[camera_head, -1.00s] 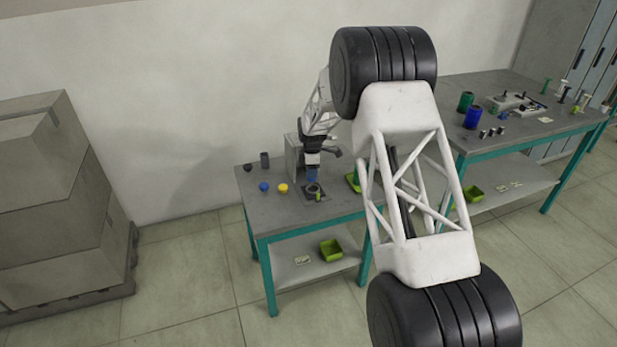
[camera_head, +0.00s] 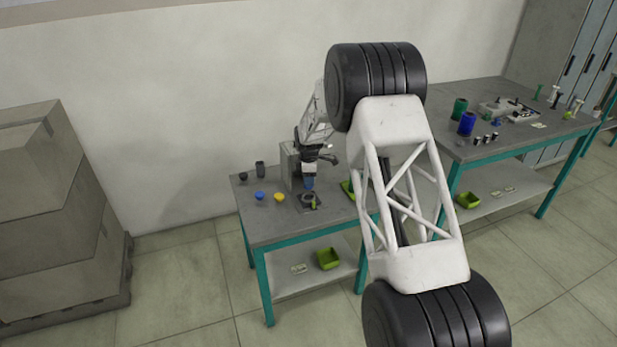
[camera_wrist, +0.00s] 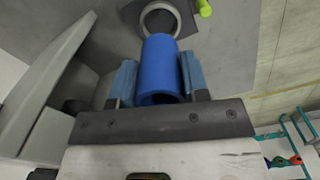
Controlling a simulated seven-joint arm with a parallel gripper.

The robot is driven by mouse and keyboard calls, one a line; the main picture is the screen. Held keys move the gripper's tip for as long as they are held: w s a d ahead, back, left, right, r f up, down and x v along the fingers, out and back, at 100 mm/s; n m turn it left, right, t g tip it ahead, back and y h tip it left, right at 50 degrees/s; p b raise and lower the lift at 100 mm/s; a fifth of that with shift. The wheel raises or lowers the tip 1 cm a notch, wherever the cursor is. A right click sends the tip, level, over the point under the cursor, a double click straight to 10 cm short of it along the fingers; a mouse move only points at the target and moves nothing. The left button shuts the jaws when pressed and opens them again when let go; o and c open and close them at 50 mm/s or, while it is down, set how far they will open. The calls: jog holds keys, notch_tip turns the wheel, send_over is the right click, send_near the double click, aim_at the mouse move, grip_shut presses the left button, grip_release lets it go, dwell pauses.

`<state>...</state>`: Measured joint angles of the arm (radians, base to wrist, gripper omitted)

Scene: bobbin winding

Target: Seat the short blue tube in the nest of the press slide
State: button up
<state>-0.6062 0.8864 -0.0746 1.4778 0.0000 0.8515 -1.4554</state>
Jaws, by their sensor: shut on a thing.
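The short blue tube (camera_wrist: 160,68) is between the two blue-padded fingers of my gripper (camera_wrist: 158,78), which is shut on it. In the head view the tube (camera_head: 309,183) hangs below my gripper at the small table, just above the press slide's nest. The nest (camera_wrist: 143,24) shows as a pale ring on a dark plate, past the far end of the tube in the wrist view. The tube covers part of the ring, and I see no contact between them. The nest also shows small in the head view (camera_head: 307,200).
The grey press body (camera_head: 288,165) stands behind and left of the nest. A lime-green peg (camera_wrist: 204,8) is beside the nest. A blue piece (camera_head: 260,196), a yellow piece (camera_head: 279,197) and a dark cylinder (camera_head: 260,169) stand on the table's left part. A green bin (camera_head: 347,190) is to the right.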

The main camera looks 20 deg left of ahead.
jog(key=shift+f, duration=1.95)
jog(key=shift+f, duration=1)
dwell(1.0)
jog(key=o, duration=1)
jog(key=shift+r, duration=0.15)
notch_tip(320, 180, up, 7)
dwell(0.5)
dwell(0.5)
